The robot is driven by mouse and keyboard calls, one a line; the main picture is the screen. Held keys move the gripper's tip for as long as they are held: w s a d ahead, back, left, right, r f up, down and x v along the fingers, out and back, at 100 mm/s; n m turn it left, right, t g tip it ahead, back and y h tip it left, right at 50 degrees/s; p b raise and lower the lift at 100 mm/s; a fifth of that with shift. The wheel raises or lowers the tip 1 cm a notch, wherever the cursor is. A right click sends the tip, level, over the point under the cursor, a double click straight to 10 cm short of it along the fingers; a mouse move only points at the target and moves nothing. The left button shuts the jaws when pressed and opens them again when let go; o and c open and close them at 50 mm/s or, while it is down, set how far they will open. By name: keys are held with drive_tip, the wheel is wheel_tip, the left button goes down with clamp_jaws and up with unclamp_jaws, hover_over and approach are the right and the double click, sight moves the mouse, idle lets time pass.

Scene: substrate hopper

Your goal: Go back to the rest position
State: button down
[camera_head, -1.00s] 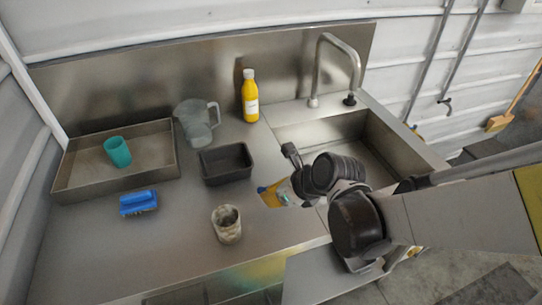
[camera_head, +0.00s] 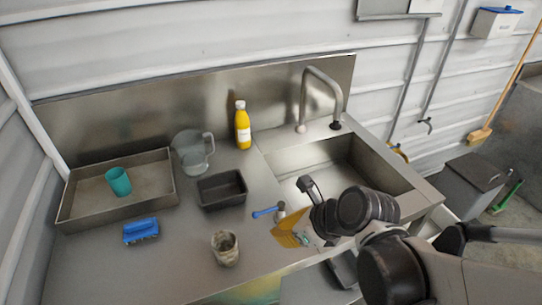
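My arm reaches in from the lower right, with its dark joints in front of the sink's front edge. My gripper (camera_head: 306,187) shows only in part, at the end of the arm near the front left corner of the sink (camera_head: 390,185). Its fingers are too small and too hidden to tell whether they are open or shut. A yellow and white item (camera_head: 290,233) lies on the counter just below and left of the gripper, partly covered by my arm. A blue-handled tool (camera_head: 266,212) lies beside it.
On the steel counter stand a tray (camera_head: 72,213) with a teal cup (camera_head: 118,181), a blue brush (camera_head: 141,230), a clear jug (camera_head: 193,152), a dark bin (camera_head: 222,190), a yellow bottle (camera_head: 243,127) and a dirty jar (camera_head: 225,249). A faucet (camera_head: 340,95) rises behind the sink.

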drive_tip(key=s+d+r+n+t+h, duration=0.1)
drive_tip(key=s+d+r+n+h, duration=0.1)
drive_tip(key=d+n, duration=0.5)
drive_tip(key=s+d+r+n+t+h, duration=0.1)
drive_tip(key=d+n, duration=0.7)
drive_tip(key=n, duration=1)
wheel_tip(320, 180, up, 4)
drive_tip(key=s+h+b, duration=0.1)
drive_tip(key=h, duration=0.1)
drive_tip(key=shift+d+f+n+h, duration=0.2)
drive_tip(key=shift+n+h, duration=0.2)
